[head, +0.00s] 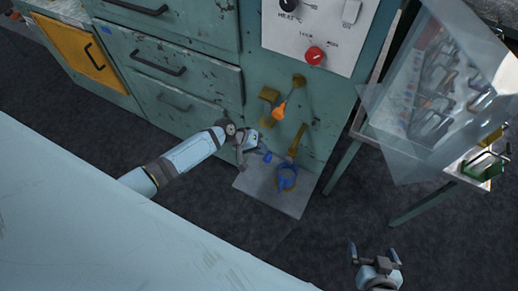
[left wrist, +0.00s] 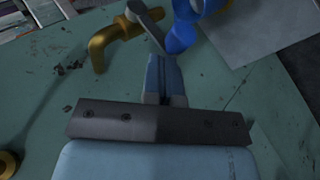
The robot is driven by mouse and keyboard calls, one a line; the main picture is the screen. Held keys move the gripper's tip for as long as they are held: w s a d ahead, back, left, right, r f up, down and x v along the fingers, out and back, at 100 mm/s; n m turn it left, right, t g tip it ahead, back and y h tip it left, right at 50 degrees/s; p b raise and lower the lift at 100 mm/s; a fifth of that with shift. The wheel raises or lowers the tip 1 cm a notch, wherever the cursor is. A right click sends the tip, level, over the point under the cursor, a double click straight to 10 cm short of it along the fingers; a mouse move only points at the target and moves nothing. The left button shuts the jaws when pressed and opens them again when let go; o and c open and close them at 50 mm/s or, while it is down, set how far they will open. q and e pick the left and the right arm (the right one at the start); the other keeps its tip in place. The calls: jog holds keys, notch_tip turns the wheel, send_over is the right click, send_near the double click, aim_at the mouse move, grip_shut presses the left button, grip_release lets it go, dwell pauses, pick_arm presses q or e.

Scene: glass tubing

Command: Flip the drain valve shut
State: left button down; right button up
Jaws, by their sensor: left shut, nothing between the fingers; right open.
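Two valves are on the green cabinet front in the head view. The upper one has a brass body and a lever with an orange grip (head: 279,112). The lower one has a brass pipe (head: 297,140) and a blue part (head: 287,181) below it. In the left wrist view a brass elbow (left wrist: 104,45), a grey lever (left wrist: 146,20) and the blue part (left wrist: 182,34) show just beyond my fingertips. My left gripper (head: 265,155) is shut and empty, just left of the blue part; contact cannot be told. My right gripper (head: 374,254) is open and empty, low at right, away from the valves.
A grey plate (head: 262,192) lies below the lower valve. A white panel (head: 337,40) with a red knob (head: 315,56) is above. Drawers with dark handles (head: 158,64) are to the left. A clear pane and a table with green legs (head: 428,200) stand at right.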

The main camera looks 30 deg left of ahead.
pick_arm(q)
jog(key=a+f+b+v, duration=0.1)
jog(key=a+v, duration=0.1)
jog(key=v, duration=0.8)
jog(key=shift+a, duration=0.2)
pick_arm(e)
jog(key=shift+s+a+r, duration=0.1)
jog(key=shift+a+r, duration=0.05)
jog(key=shift+a, duration=0.05)
jog(key=shift+a+r, duration=0.15)
jog(key=shift+r, duration=0.05)
